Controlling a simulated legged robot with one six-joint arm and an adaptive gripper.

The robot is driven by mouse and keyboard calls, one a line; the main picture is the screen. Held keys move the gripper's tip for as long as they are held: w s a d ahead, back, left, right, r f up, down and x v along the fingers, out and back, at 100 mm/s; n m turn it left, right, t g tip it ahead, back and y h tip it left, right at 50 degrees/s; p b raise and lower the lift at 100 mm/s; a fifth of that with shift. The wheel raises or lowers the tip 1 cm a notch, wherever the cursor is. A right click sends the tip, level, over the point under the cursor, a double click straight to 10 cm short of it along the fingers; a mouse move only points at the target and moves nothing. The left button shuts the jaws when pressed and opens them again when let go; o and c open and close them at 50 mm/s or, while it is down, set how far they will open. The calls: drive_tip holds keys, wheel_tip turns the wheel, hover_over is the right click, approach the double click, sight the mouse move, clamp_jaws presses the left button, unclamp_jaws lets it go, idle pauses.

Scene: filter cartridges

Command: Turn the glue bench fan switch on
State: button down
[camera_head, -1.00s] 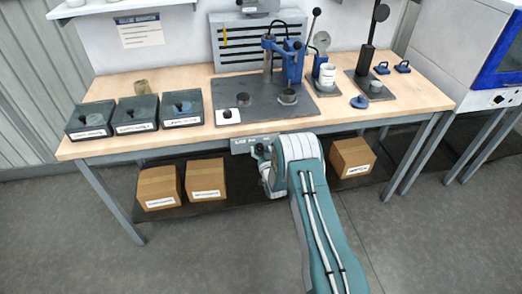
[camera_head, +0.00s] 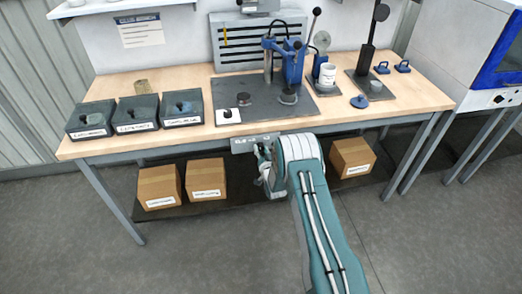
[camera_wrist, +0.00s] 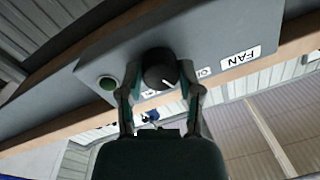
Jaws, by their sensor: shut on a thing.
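The fan switch is a round black knob (camera_wrist: 160,68) with a white pointer line, on a grey panel (camera_wrist: 215,38) marked FAN. In the head view the panel (camera_head: 243,146) hangs at the bench's front edge. My gripper (camera_wrist: 160,88) is shut on the knob, with one finger on each side of it. It also shows in the head view (camera_head: 264,155), just below the front edge, where my arm hides the knob. The pointer line slants in the wrist view. Smaller lettering beside the knob is partly hidden by my fingers.
A dark green round button or lamp (camera_wrist: 107,83) sits left of the knob. The wooden bench (camera_head: 180,78) carries a blue press (camera_head: 290,62) and several dark bins (camera_head: 136,112). Cardboard boxes (camera_head: 205,178) stand on the lower shelf.

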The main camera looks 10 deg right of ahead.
drive_tip(key=m, duration=0.6)
drive_tip(key=shift+w+m, duration=0.1)
drive_tip(key=shift+m, duration=0.2)
drive_tip(key=m, duration=0.5)
drive_tip(key=shift+d+f+t+h, duration=0.1)
drive_tip(key=shift+t+h, duration=0.2)
drive_tip(key=shift+h, duration=0.1)
drive_tip(key=shift+f+m, duration=0.1)
drive_tip(key=shift+m, duration=0.2)
drive_tip(key=shift+c, duration=1.3)
unclamp_jaws()
drive_tip(key=shift+d, duration=0.1)
drive_tip(key=shift+s, duration=0.3)
drive_tip(key=s, duration=1.1)
drive_tip(key=shift+s+f, duration=0.2)
drive_tip(key=shift+f, duration=0.25)
